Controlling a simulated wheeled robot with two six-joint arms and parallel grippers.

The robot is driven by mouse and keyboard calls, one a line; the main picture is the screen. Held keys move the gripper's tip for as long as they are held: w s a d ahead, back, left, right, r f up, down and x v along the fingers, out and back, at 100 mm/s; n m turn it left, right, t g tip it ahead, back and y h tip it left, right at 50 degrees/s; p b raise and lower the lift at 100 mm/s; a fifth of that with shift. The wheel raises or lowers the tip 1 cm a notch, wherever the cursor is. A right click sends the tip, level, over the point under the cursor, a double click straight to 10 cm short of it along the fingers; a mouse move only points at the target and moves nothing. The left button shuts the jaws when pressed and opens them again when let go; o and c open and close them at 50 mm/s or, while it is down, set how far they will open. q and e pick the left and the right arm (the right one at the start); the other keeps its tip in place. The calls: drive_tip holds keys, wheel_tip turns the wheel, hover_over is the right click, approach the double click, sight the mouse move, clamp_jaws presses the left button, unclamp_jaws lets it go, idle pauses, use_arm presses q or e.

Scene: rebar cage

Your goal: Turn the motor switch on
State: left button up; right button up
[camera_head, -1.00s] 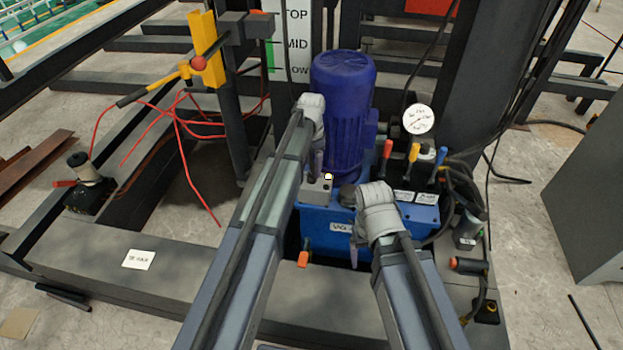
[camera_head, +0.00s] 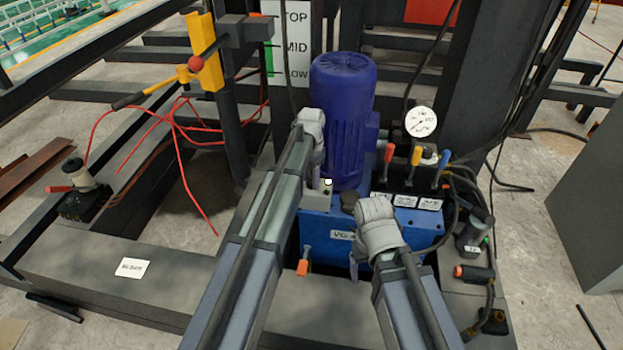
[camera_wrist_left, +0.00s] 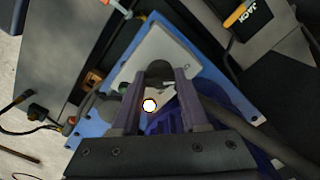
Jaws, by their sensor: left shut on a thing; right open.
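The motor switch (camera_head: 320,197) is a small light grey box with a bright white lamp, on the blue power unit beside the dark blue motor (camera_head: 345,110). My left gripper (camera_head: 319,165) reaches down onto this box. In the left wrist view, the left fingers (camera_wrist_left: 160,78) stand either side of a dark round knob (camera_wrist_left: 158,69) on the grey box and are shut on it. The lamp (camera_wrist_left: 149,105) glows between the fingers. My right gripper (camera_head: 361,262) is open and empty in front of the blue tank (camera_head: 325,233); its fingers are mostly hidden.
Red, yellow and blue levers (camera_head: 415,157) stand right of the motor, below a round white gauge (camera_head: 421,122). A yellow bracket with a red ball (camera_head: 204,55) and loose red cables are at left. A grey cabinet (camera_head: 590,210) stands at right.

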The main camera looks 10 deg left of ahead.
use_arm(q)
clamp_jaws()
drive_tip(key=shift+m, duration=0.3)
drive_tip(key=m, duration=0.3)
drive_tip(key=shift+m, duration=0.4)
drive_tip(key=m, duration=0.4)
drive_tip(key=shift+m, duration=0.3)
drive_tip(key=m, duration=0.4)
drive_tip(key=shift+m, duration=2.4)
